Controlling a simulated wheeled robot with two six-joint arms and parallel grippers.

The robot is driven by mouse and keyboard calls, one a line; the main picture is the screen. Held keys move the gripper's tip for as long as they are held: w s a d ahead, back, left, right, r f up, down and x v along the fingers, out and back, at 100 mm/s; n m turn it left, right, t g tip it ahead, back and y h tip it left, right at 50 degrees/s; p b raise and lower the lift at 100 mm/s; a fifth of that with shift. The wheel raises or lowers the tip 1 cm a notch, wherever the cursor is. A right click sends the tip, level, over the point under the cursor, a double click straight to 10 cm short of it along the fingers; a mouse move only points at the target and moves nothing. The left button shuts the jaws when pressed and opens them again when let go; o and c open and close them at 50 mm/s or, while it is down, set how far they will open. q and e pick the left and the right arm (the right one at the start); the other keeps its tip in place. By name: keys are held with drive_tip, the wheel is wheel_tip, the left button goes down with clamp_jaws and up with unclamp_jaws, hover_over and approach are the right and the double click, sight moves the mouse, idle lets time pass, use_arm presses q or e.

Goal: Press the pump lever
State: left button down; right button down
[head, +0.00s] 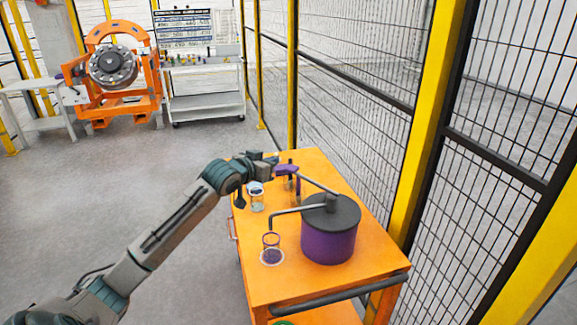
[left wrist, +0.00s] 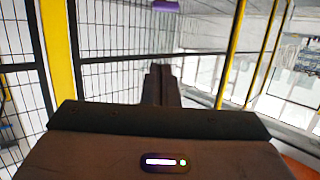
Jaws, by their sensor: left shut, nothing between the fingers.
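The pump is a purple canister (head: 328,240) with a dark grey lid, standing on an orange cart. Its grey lever rod (head: 318,184) runs from the lid back and left to a purple handle (head: 287,171). A bent grey spout (head: 297,209) reaches left over a clear glass (head: 271,248). My left gripper (head: 270,160) is shut and empty, just left of and close to the purple handle; whether they touch I cannot tell. In the left wrist view its closed fingers (left wrist: 160,86) point ahead, and a purple piece (left wrist: 165,5) shows at the top edge. My right gripper is not in view.
The orange cart (head: 280,287) has a dark handle bar (head: 340,289) in front. Other glassware (head: 257,198) stands behind the spout, near my arm. A mesh fence (head: 350,110) with yellow posts runs close along the cart's right side. Grey floor on the left is clear.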

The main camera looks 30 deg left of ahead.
use_arm(q)
drive_tip(key=shift+a+r, duration=0.1)
drive_tip(key=shift+r, duration=0.2)
drive_tip(key=shift+w, duration=0.15)
drive_tip(key=w+f+p, duration=0.6)
drive_tip(key=w, duration=0.3)
drive_tip(key=shift+w+f, duration=0.3)
drive_tip(key=shift+a+f, duration=0.1)
